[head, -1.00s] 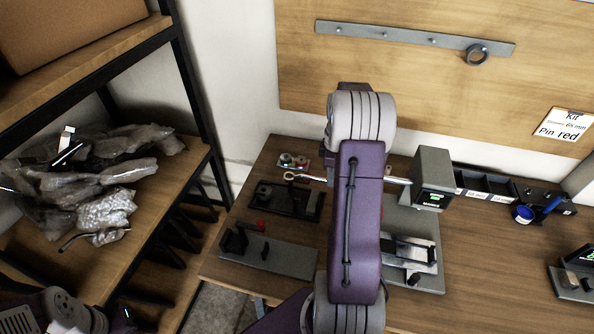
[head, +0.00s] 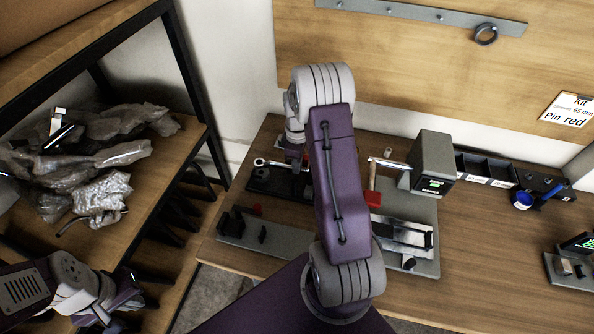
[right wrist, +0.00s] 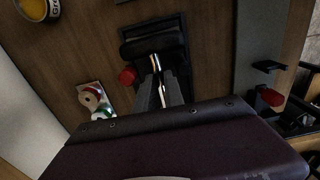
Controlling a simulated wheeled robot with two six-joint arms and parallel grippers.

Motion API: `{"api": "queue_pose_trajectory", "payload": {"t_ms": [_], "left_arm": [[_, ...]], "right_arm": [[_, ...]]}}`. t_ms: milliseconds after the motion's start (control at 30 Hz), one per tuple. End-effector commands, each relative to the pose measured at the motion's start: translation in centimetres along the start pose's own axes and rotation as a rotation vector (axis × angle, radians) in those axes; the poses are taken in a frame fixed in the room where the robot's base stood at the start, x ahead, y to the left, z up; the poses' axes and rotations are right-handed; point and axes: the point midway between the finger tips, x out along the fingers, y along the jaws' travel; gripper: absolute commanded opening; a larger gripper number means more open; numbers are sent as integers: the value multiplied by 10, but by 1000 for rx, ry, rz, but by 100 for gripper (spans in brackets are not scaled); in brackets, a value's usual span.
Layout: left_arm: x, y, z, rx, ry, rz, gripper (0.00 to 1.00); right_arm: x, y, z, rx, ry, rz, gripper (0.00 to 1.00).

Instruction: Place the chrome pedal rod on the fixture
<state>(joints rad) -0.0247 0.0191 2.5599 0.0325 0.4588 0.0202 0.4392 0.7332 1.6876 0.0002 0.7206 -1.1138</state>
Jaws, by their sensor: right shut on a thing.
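The chrome pedal rod is held in my right gripper (right wrist: 163,88), which is shut on it; in the right wrist view the shiny rod (right wrist: 156,64) shows between the fingers. In the head view the rod's ring end (head: 259,162) sticks out to the left, over the black fixture (head: 262,185) at the back left of the bench. The fixture (right wrist: 150,32) also lies beyond the fingertips in the wrist view. I cannot tell whether rod and fixture touch. My right arm hides the rest. My left gripper (head: 122,299) is at the lower left; its fingers are unclear.
A grey plate with black brackets (head: 268,238) lies at the front left. Small bins (head: 487,172) stand behind. A shelf holds wrapped parts (head: 95,160).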

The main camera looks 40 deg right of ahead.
Motion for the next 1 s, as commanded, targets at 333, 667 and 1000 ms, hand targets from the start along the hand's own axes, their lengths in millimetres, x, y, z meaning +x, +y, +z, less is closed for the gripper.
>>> {"api": "queue_pose_trajectory", "payload": {"t_ms": [333,667,1000], "left_arm": [[-4,0,0,0,0,0,0],[-2,0,0,0,0,0,0],[-2,0,0,0,0,0,0]], "right_arm": [[39,0,0,0,0,-1,0],[43,0,0,0,0,0,0],[43,0,0,0,0,0,22]]}}
